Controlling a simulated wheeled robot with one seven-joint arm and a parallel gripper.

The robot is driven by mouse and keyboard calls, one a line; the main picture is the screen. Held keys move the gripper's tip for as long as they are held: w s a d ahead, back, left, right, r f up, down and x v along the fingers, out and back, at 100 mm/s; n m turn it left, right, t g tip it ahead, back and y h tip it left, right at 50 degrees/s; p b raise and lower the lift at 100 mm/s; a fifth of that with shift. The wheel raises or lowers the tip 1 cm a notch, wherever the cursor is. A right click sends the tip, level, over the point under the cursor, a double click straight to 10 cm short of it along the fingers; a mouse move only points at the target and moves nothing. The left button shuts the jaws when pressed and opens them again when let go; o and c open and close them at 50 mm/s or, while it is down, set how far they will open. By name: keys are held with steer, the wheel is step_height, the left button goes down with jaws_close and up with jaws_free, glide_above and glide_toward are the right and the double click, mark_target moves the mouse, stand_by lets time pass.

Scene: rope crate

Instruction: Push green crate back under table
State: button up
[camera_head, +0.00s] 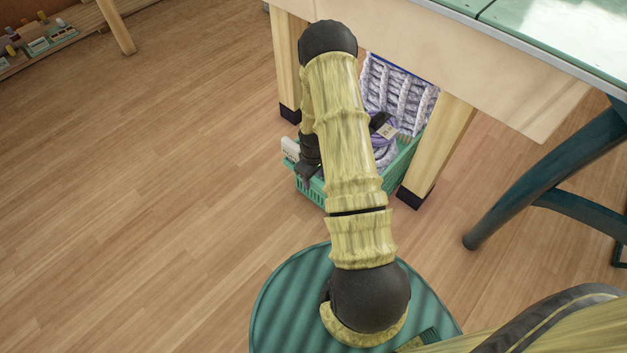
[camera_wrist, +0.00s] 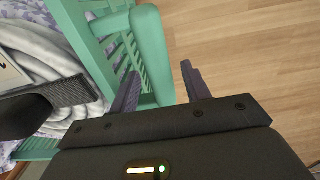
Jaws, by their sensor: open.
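The green crate (camera_head: 403,163) stands on the floor between two table legs, partly under the table (camera_head: 520,85) and partly out in front. My gripper (camera_head: 303,172) is at the crate's front left side, small and dark in the head view. In the wrist view my gripper (camera_wrist: 160,72) is open, with one finger on each side of the rounded green rim of the crate (camera_wrist: 150,45). Whether the fingers touch the rim is unclear.
Wooden table legs stand left (camera_head: 290,65) and right (camera_head: 437,150) of the crate, the right one close beside it. A dark teal chair or stool leg (camera_head: 540,180) is at the right. The wooden floor at the left is open. A low shelf (camera_head: 40,45) is far left.

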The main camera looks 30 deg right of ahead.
steer(key=shift+f, duration=0.25)
steer(key=shift+w, duration=0.1)
jaws_close()
